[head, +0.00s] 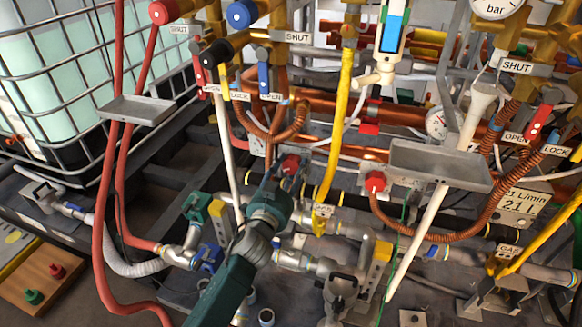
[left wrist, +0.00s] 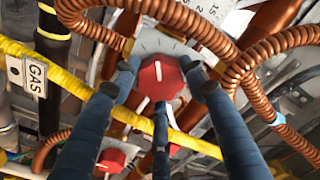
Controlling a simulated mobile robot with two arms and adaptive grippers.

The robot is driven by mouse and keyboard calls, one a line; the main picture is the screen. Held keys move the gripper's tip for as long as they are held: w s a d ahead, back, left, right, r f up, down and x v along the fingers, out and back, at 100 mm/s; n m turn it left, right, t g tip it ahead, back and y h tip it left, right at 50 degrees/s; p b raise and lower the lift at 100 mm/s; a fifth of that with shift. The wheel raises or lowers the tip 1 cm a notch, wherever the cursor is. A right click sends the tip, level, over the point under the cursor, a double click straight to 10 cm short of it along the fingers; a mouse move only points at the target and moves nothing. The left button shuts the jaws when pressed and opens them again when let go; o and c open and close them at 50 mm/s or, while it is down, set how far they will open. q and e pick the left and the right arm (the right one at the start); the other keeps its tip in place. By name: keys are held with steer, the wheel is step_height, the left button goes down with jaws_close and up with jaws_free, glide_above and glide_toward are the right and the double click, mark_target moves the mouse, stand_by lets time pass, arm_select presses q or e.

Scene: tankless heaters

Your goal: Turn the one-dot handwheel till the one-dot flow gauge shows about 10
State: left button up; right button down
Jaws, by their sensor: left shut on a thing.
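A red handwheel (head: 291,164) stands among the pipes near the middle of the head view. My left gripper (head: 281,178) reaches it from below and partly covers it. In the left wrist view the fingers of my left gripper (left wrist: 160,88) are closed around the rim of this red handwheel (left wrist: 163,76). Its white pointer line points nearly straight up, over a pale marked plate (left wrist: 158,43). I cannot make out any dots on it. A sight tube with blue fill (head: 393,30) is at the top of the head view; its scale and dots are unreadable. My right gripper is not in view.
Copper hoses (left wrist: 265,75) and a yellow gas pipe (head: 340,115) crowd the gripper. A round gauge (head: 437,122) sits farther back.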

arm_select(q)
steer(key=shift+a+f+m, duration=0.1)
steer(key=shift+f+m, duration=0.1)
steer(key=shift+m, duration=1.4)
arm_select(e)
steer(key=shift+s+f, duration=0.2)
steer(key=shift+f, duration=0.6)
arm_select(q)
steer(key=o, duration=0.9)
steer(key=shift+r, duration=0.1)
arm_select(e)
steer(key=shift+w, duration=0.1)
arm_select(q)
steer(key=shift+s+a, duration=0.1)
steer(key=shift+s, duration=0.1)
steer(key=v, duration=1.1)
steer(key=shift+s+a, duration=0.1)
steer(key=shift+s, duration=0.15)
